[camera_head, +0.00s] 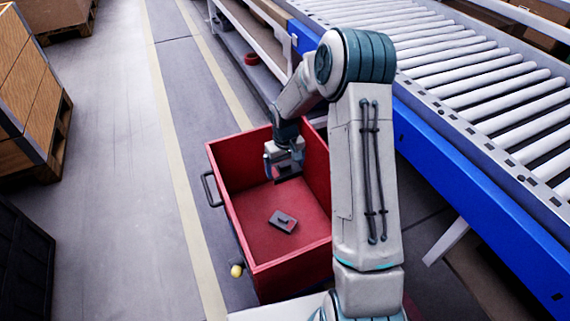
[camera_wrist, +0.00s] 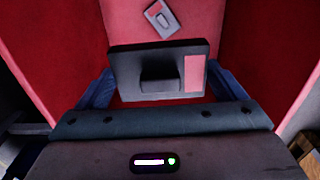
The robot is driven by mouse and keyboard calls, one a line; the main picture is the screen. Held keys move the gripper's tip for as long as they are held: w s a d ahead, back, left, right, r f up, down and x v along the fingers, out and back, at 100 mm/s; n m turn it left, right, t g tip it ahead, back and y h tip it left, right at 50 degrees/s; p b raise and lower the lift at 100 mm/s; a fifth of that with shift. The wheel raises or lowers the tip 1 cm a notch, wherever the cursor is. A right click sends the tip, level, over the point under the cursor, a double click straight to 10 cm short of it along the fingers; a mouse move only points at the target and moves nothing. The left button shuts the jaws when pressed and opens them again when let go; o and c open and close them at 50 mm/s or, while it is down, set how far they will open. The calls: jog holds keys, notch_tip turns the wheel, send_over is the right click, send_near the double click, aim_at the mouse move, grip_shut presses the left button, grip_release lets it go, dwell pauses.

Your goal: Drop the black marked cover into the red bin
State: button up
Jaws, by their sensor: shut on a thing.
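In the wrist view, my gripper (camera_wrist: 158,88) is shut on a black cover (camera_wrist: 128,68). The cover is a flat dark plate with a raised block in its middle and a pink-red mark on its right side. In the head view, my gripper (camera_head: 284,165) points down inside the red bin (camera_head: 255,270), with the dark cover (camera_head: 288,176) at its fingers, apparently above the bin floor. Another grey cover (camera_head: 283,221) lies on the bin floor. It also shows in the wrist view (camera_wrist: 161,18), beyond the held cover, with a small reddish patch.
A roller conveyor (camera_head: 480,85) with a blue side rail runs along the right. Wooden crates (camera_head: 30,90) stand at the left, with a dark crate (camera_head: 22,255) below them. The grey floor between is clear. A small yellow ball-like thing (camera_head: 237,270) is beside the bin.

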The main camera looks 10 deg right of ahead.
jog(key=o, duration=0.7)
notch_tip(320, 180, up, 14)
jog(key=p, duration=0.4)
jog(key=shift+f, duration=0.1)
notch_tip(320, 180, up, 25)
jog(key=m+t+p, duration=0.1)
jog(key=p, duration=1.3)
send_over(285, 165)
jog(key=s, duration=1.3)
jog(key=s+r+m+t+p, duration=0.1)
jog(key=s+r+p, duration=1)
jog(key=s+r, duration=0.3)
jog(key=shift+s+r+m+t+p, duration=0.2)
jog(key=shift+s+m+t+p, duration=0.1)
jog(key=shift+s+m+t, duration=0.1)
